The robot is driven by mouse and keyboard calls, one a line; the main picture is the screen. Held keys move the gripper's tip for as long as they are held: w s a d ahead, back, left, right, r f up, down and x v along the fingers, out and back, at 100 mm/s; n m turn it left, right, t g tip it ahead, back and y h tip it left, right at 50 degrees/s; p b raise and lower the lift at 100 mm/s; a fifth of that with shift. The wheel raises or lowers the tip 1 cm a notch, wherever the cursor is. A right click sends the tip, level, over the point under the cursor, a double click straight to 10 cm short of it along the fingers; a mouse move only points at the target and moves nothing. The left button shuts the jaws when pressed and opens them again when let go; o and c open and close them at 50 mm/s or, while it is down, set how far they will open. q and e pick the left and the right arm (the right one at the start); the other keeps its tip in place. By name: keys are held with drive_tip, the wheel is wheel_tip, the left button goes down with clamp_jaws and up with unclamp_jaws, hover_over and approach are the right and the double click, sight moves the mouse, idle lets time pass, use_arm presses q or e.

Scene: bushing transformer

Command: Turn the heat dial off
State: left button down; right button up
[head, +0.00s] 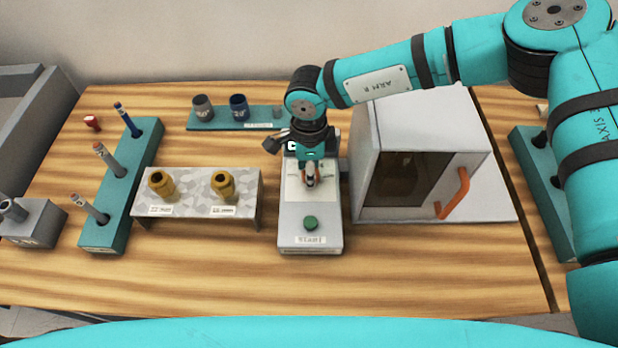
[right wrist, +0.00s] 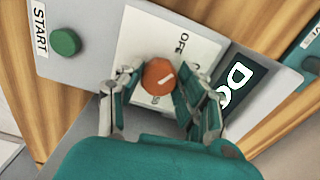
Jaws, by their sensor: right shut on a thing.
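The heat dial (right wrist: 158,77) is an orange round knob with a short white mark, on a white plate (right wrist: 146,35) of a grey control unit. An OFF label is printed on the plate near it; other print is partly hidden by a finger. The white mark slants toward the right, and I cannot tell exactly which label it points at. My right gripper (right wrist: 160,84) is shut on the dial, one finger on each side. In the head view, my right gripper (head: 309,179) points down onto the control unit (head: 311,218) and mostly hides the dial. My left gripper is not in view.
A green START button (head: 310,223) is at the unit's front. A grey oven-like box (head: 440,113) with an orange handle stands close on the right. A metal stand (head: 197,190) with two brass bushings is on the left. The front table strip is clear.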

drive_tip(key=n+b, duration=0.2)
drive_tip(key=b, duration=0.1)
drive_tip(key=shift+f+n, duration=0.2)
drive_tip(key=shift+n, duration=0.2)
drive_tip(key=shift+r+n+b, duration=0.2)
drive_tip(key=shift+n+b, duration=0.3)
drive_tip(key=shift+b, duration=0.15)
drive_tip(key=o, duration=1.2)
drive_tip(key=shift+c, duration=0.2)
drive_tip(key=shift+r, duration=0.1)
wheel_tip(320, 180, up, 12)
